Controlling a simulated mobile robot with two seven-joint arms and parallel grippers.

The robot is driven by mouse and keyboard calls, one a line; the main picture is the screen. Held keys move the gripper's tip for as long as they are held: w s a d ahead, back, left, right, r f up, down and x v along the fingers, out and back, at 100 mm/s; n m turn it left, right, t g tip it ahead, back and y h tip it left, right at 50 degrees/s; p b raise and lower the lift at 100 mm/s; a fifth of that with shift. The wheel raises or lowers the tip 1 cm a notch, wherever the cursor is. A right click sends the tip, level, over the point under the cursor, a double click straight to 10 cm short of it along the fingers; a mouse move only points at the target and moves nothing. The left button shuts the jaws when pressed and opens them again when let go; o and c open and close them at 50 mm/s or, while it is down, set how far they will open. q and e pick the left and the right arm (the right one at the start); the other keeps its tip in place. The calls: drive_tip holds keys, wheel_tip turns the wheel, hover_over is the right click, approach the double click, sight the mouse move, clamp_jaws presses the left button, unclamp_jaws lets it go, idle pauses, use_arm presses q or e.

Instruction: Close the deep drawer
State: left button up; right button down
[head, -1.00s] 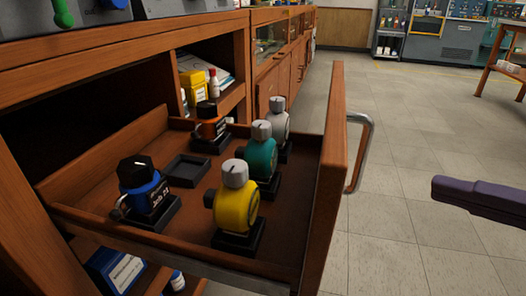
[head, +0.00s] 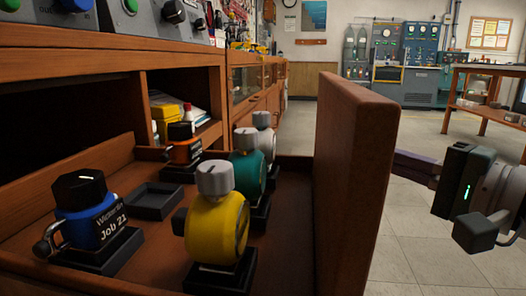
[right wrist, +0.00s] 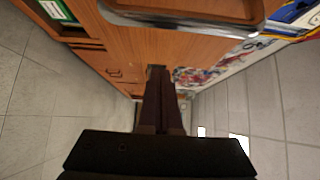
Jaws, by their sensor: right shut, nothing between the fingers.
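The deep drawer (head: 358,170) stands pulled out from the wooden bench, its thick front panel facing right. Inside it are a blue regulator (head: 85,215) with a black knob, a yellow one (head: 217,230), a teal one (head: 248,172), a grey-white one (head: 263,140) and an orange one (head: 184,150), on black stands. My right gripper is to the right of the front panel, with its purple fingers (head: 415,165) partly hidden behind it. In the right wrist view its fingers (right wrist: 157,75) are together and empty. My left gripper is not seen.
An empty black stand (head: 153,200) sits in the drawer. Open shelves with a yellow box and bottles (head: 188,112) are behind it. Tiled floor (head: 400,250) is clear to the right. A wooden table (head: 490,85) stands far right.

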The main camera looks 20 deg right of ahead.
drive_tip(key=a, duration=0.1)
drive_tip(key=w+a, duration=0.1)
drive_tip(key=a, duration=0.1)
drive_tip(key=shift+w+a, duration=0.2)
drive_tip(key=shift+w, duration=0.2)
